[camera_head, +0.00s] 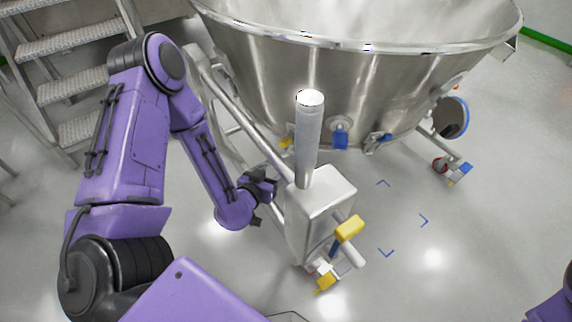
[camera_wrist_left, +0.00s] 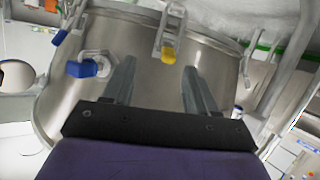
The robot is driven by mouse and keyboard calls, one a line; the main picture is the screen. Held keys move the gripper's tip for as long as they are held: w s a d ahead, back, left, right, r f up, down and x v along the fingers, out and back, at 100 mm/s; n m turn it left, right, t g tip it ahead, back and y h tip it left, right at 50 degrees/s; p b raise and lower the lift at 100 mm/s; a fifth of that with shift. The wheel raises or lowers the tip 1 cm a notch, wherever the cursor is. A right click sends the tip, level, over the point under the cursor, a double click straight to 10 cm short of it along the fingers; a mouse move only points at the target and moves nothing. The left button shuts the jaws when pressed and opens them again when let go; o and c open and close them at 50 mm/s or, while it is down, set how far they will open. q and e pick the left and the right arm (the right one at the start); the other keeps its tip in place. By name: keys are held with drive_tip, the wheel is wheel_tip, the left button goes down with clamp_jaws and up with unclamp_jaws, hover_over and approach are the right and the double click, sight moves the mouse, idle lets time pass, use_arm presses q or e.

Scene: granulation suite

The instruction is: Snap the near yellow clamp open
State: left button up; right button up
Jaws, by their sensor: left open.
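A clamp with a yellow tip (camera_wrist_left: 168,53) and a metal lever sits on the steel vessel's wall in the left wrist view, just beyond and between my fingertips. A small yellow piece (camera_head: 285,143) shows low on the vessel (camera_head: 300,70) in the head view; I cannot tell for sure that it is the same clamp. My left gripper (camera_head: 268,185) is beside the white column box, below the vessel; in the wrist view my left gripper (camera_wrist_left: 158,75) is open, with nothing between the fingers. My right gripper is out of view.
A white box (camera_head: 320,205) with a steel post (camera_head: 308,140) stands right of my left gripper. A blue clamp (camera_head: 341,135) is on the vessel. Metal steps (camera_head: 75,85) stand at left. The floor at right is mostly clear.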

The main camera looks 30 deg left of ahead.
sight(285, 140)
use_arm(q)
drive_tip(key=w+a+t+b, duration=0.1)
drive_tip(key=w+b, duration=0.1)
drive_tip(key=w, duration=0.2)
drive_tip(key=w+a+f+t+b, duration=0.1)
drive_tip(key=w+a+b, duration=0.1)
drive_tip(key=w, duration=0.3)
drive_tip(key=w+a+t+y+b, duration=0.1)
drive_tip(key=w+t+b, duration=0.1)
drive_tip(key=w, duration=0.3)
drive_tip(key=shift+w+a+f+m+b, duration=0.15)
drive_tip(key=shift+a+f+m+b, duration=0.2)
drive_tip(key=shift+b, duration=0.3)
drive_tip(key=shift+d, duration=0.1)
clamp_jaws()
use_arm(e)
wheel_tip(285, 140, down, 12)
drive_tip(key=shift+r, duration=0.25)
